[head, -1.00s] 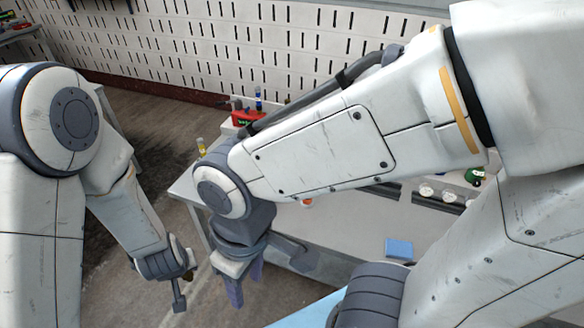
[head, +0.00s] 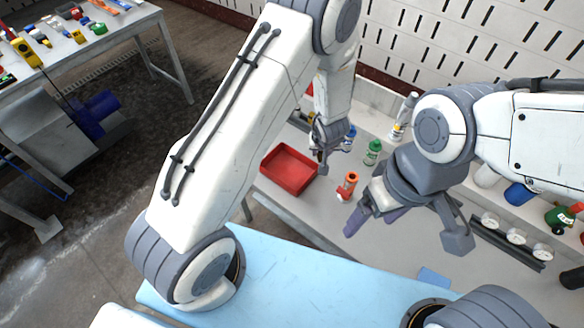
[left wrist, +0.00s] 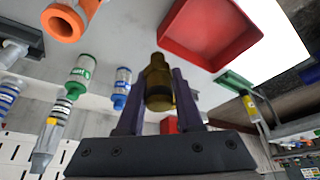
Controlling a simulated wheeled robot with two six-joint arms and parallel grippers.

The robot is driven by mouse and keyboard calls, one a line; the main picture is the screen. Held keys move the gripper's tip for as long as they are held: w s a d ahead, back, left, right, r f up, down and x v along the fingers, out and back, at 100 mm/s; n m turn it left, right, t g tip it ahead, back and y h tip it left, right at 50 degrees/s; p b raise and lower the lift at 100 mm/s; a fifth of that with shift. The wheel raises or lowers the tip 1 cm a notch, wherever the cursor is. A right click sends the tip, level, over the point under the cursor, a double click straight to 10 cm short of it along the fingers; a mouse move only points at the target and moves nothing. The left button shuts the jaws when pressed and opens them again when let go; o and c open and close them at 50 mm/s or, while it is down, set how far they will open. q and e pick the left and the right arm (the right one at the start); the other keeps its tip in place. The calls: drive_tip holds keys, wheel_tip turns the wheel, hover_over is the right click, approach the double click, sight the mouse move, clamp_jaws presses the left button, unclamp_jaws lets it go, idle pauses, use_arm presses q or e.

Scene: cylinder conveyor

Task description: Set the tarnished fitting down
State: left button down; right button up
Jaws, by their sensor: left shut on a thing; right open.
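The tarnished fitting (left wrist: 158,88) is a dull brass-brown cylinder with a narrower end. In the left wrist view it sits between the two dark fingers of my left gripper (left wrist: 158,100), which is shut on it. In the head view my left gripper (head: 323,152) is over the far part of the grey workbench (head: 385,255), just right of the red tray's far corner; the fitting is hard to make out there. My right gripper (head: 372,213) is open and empty, over the bench to the right of the orange cylinder.
The empty-looking red tray (head: 290,171) lies on the bench's left side. A rack of round white pieces (head: 508,242) is at the right.

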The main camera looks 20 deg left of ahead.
use_arm(q)
drive_tip(key=w+f+n, duration=0.2)
drive_tip(key=w, duration=0.3)
drive_tip(key=b, duration=1)
hover_over(288, 166)
drive_tip(key=s, duration=0.1)
drive_tip(key=shift+y, duration=0.4)
drive_tip(key=f, duration=0.7)
drive_tip(key=shift+s+d, duration=0.15)
drive_tip(key=shift+d, duration=0.1)
drive_tip(key=shift+f+b, duration=1.1)
drive_tip(key=shift+f, duration=0.7)
drive_tip(key=shift+f, duration=0.15)
drive_tip(key=c, duration=0.6)
unclamp_jaws()
